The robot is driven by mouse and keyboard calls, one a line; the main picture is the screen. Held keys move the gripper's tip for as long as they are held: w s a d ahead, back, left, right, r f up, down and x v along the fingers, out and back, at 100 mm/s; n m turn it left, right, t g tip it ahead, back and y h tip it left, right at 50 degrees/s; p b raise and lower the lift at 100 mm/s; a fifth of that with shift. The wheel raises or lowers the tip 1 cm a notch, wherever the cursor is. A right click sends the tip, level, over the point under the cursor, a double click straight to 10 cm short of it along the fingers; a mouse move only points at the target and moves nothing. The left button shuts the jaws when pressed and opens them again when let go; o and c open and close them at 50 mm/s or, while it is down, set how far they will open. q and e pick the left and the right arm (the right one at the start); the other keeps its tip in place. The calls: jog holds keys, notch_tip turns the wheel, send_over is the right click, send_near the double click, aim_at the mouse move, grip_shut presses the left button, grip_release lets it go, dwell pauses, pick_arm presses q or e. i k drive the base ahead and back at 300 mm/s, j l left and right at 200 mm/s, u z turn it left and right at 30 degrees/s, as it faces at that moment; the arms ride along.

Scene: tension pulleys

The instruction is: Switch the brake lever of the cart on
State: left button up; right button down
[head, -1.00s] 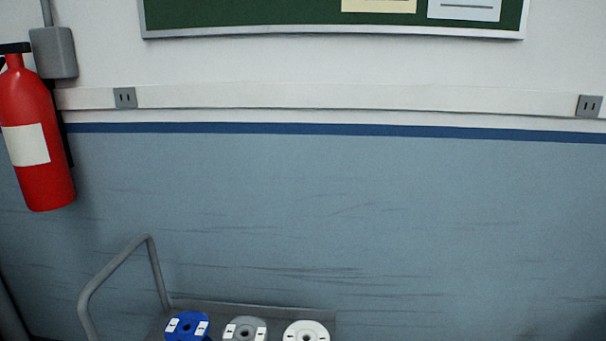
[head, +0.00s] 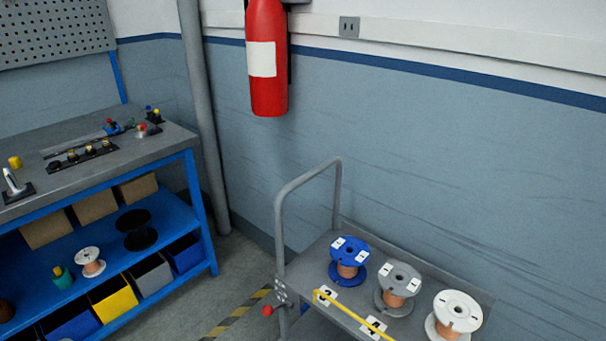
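The grey cart (head: 334,243) stands at the lower right against the wall, with a raised tubular handle (head: 308,181) at its left end. A small red knob (head: 267,311) sticks out low at the cart's left front corner, beside a small metal bracket (head: 281,292). It looks like the end of the brake lever; the rest of the lever and its position are too small to tell. Neither of my grippers is in view.
Blue, grey and white spools (head: 348,258) stand on the cart, with a yellow bar (head: 350,312) along its front. A blue-framed workbench (head: 205,215) is at the left. A grey pipe (head: 205,120) and a fire extinguisher (head: 267,90) are behind. Floor (head: 215,290) shows between bench and cart.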

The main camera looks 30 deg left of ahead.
aim_at(268, 311)
jog(key=u, duration=1.65)
